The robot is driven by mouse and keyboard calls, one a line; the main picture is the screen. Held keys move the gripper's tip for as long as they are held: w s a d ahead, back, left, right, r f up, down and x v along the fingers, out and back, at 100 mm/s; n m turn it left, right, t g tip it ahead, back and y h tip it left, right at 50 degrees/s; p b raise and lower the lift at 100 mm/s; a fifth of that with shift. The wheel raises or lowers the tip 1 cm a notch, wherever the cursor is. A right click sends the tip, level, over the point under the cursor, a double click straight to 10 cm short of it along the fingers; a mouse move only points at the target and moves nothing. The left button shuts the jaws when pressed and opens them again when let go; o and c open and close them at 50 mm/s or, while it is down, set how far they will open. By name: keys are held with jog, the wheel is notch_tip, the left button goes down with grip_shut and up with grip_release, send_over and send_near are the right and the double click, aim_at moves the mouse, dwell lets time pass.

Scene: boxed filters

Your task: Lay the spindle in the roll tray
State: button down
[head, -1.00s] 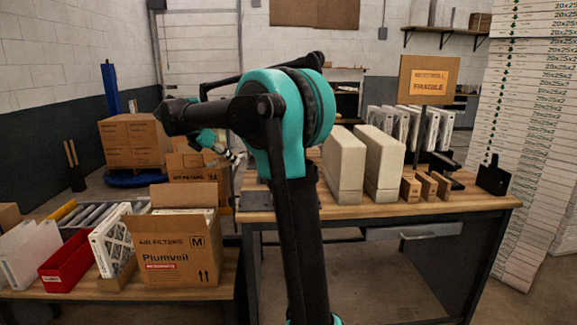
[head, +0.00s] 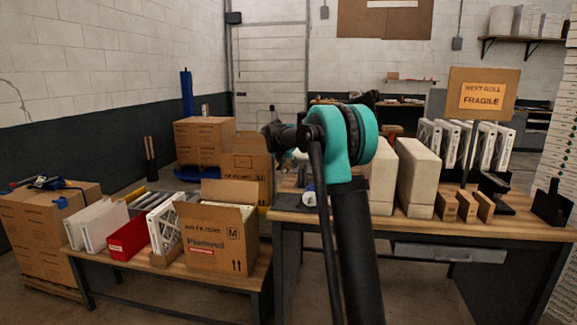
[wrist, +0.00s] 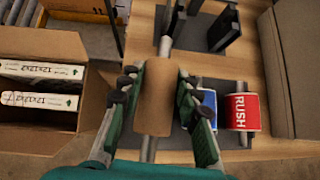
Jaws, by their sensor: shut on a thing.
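The spindle is a grey metal rod (wrist: 164,47) with a brown cardboard sleeve (wrist: 157,98) around its middle. My gripper (wrist: 157,80) is shut on the sleeve, and the rod sticks out beyond it at both ends. Beyond and to the right, a dark flat tray (wrist: 230,142) on the wooden bench bears a blue-labelled roll (wrist: 206,106) and a red roll marked RUSH (wrist: 241,108). I cannot tell for sure whether this is the roll tray. In the head view my arm hides most of the gripper and spindle.
A dark stand with upright plates (wrist: 226,30) is at the top of the wrist view. An open carton (head: 217,240) is left of the bench. Two tall pale blocks (head: 418,180) stand on the bench (head: 400,226), with a FRAGILE sign (head: 482,96) behind.

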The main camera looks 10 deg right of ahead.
jog(key=shift+f, duration=6.8)
jog(key=c, duration=1)
grip_release()
jog(key=shift+s+a, duration=0.1)
jog(key=v, duration=1.2)
